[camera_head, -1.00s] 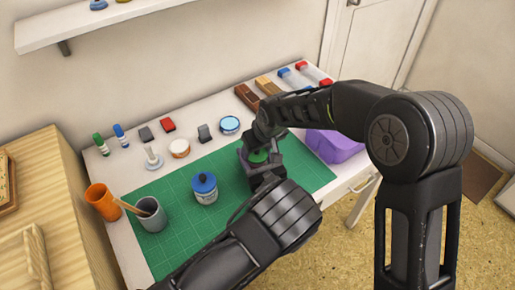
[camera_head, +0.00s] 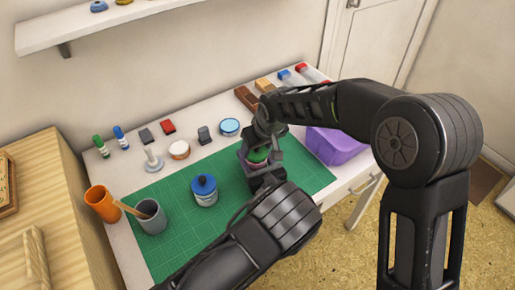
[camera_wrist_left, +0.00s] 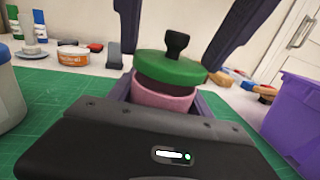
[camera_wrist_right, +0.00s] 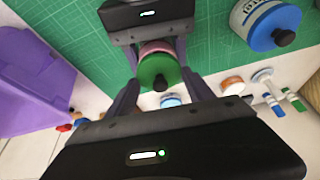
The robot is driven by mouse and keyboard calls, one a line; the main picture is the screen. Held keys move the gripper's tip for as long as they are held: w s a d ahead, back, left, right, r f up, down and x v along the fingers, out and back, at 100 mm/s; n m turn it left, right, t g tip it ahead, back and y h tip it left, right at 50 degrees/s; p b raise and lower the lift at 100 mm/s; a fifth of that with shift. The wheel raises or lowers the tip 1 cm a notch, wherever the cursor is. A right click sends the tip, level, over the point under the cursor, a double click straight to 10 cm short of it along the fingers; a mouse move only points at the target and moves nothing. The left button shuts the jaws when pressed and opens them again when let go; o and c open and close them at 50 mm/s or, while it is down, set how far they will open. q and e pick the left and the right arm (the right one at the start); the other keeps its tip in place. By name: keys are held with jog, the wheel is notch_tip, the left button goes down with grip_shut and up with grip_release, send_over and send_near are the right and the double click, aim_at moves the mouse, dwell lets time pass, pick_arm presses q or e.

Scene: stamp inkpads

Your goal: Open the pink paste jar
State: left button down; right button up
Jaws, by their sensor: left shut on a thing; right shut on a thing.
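The pink paste jar (camera_wrist_left: 163,101) is a pink pot with a green lid (camera_wrist_left: 170,68) and a black knob. My left gripper (camera_head: 257,171) is shut on the pink body, low over the green mat. My right gripper (camera_head: 260,149) reaches from above, its fingers on both sides of the green lid, shut on it. In the left wrist view a dark band shows between lid and pink body; I cannot tell if it is a gap. In the right wrist view the lid (camera_wrist_right: 158,72) sits between the right fingers, with the pink body (camera_wrist_right: 155,47) behind it.
A blue-lidded jar (camera_head: 204,190) stands left on the green mat (camera_head: 180,235), near a grey cup (camera_head: 151,219) and an orange cup (camera_head: 102,206). A purple bin (camera_head: 336,146) is close on the right. Small pads and stamps line the back.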

jog(key=shift+r, duration=0.25)
jog(key=shift+r, duration=1.95)
pick_arm(q)
jog(key=shift+c, duration=1.9)
grip_release()
jog(key=b+v, duration=0.2)
jog(key=v, duration=1)
pick_arm(e)
notch_tip(320, 180, down, 2)
